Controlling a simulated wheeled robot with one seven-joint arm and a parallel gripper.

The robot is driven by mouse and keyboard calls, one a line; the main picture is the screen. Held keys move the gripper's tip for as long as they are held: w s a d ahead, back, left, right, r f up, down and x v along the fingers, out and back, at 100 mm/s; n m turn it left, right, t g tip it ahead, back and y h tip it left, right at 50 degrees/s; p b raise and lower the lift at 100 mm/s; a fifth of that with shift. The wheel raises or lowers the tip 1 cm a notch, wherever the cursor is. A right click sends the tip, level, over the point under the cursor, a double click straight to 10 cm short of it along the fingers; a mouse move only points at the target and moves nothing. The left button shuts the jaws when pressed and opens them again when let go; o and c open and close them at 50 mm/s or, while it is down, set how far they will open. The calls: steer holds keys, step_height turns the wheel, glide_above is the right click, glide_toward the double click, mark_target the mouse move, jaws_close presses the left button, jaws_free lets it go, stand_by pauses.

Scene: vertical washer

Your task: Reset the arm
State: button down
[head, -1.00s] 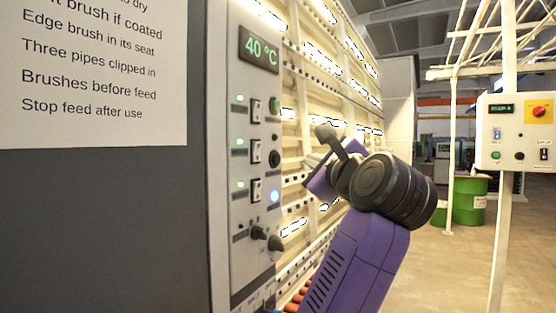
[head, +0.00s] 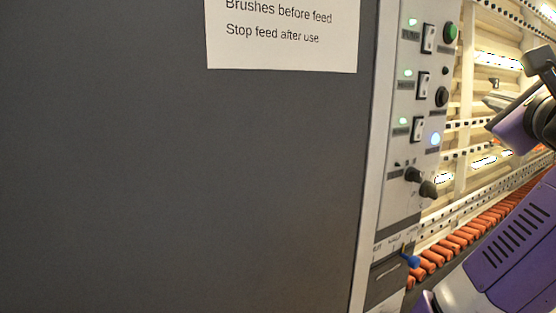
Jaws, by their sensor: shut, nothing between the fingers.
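My arm shows at the right edge in the head view, with purple links and dark joints, partly cut off by the frame. My gripper (head: 498,102) shows as a small grey tip pointing left, in front of the washer's pale ribbed wall. It is shut and empty. The control panel (head: 405,155) of the washer stands to its left, with a visible gap in the picture between them. Three green lamps, a blue-lit button (head: 434,139) and dark knobs (head: 428,189) are on the panel.
A large dark grey cabinet face (head: 190,180) fills the left and middle. A white instruction sheet (head: 282,53) is on it. Orange rollers (head: 447,250) run along the washer's lower right. A blue-handled part (head: 410,261) sticks out below the panel.

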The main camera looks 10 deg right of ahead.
step_height(320, 180, up, 5)
steer(key=s+d+n+t+h, duration=0.1)
steer(key=s+n+t+h, duration=0.1)
steer(key=n+h, duration=0.1)
steer(key=s+a+f+n+t+y, duration=0.2)
steer(key=a+f+n+y, duration=0.1)
steer(key=a+f+n, duration=0.45)
steer(key=s+a+f+n+t+y, duration=0.15)
steer(key=a+f+n, duration=0.25)
steer(key=f+n, duration=0.6)
steer(key=s+a+f+n+t+y, duration=0.1)
steer(key=s+a+f+n+y, duration=0.2)
steer(key=a+f+n, duration=0.6)
steer(key=s+a+f+g+y, duration=0.1)
steer(key=s+f+g, duration=0.1)
steer(key=s+f, duration=0.7)
steer(key=s+a+f+n+g+y, duration=0.1)
steer(key=s+a+f+g, duration=0.1)
steer(key=s+f, duration=0.7)
steer(key=s+a+f+g+y, duration=0.1)
steer(key=s+f+g, duration=0.3)
steer(key=s+f, duration=0.5)
steer(key=shift+s+a+f+n+y, duration=0.2)
steer(key=shift+s+a+n+y, duration=0.3)
steer(key=shift+s, duration=0.7)
steer(key=shift+a+g, duration=0.1)
steer(key=shift+g, duration=0.15)
